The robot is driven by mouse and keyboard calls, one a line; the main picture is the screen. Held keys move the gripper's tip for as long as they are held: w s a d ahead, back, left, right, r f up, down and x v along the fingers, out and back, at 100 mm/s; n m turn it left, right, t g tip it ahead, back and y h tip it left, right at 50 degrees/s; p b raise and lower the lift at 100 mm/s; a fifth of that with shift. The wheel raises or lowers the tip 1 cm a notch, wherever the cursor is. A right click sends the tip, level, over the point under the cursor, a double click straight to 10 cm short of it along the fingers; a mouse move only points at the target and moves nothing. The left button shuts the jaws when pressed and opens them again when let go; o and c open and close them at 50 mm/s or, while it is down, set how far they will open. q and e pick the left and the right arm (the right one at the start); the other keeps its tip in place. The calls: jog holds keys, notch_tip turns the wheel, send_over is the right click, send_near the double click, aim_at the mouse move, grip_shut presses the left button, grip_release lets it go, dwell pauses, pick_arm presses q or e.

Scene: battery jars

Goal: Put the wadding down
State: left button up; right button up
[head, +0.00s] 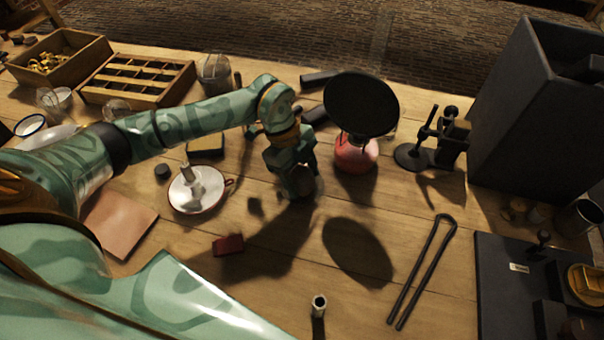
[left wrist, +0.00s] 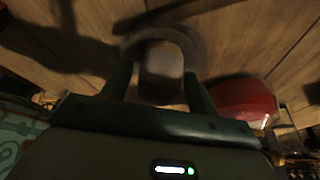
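My left gripper (head: 293,168) points down over the middle of the table, left of the red burner. In the left wrist view, its two fingers (left wrist: 160,85) stand on either side of a blunt grey-brown piece, which I take for the wadding (left wrist: 161,68); they appear closed on it. In the head view, the wadding (head: 302,183) is a dark brown shape low between the fingers. A faint glassy rim lies around it, and I cannot tell whether it touches the table. My right gripper is not in view.
The red burner (head: 353,157) under a black disc (head: 361,104) stands close right. A white enamel candle dish (head: 190,204) is left, a small red block (head: 228,245) in front. Black tongs (head: 425,270) lie right. Bare wood lies in front of the gripper.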

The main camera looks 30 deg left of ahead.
pick_arm(q)
jog(key=shift+r, duration=0.3)
jog(key=p+v, duration=0.3)
jog(key=v, duration=0.8)
jog(key=shift+a+r, duration=0.2)
jog(key=shift+r, duration=0.1)
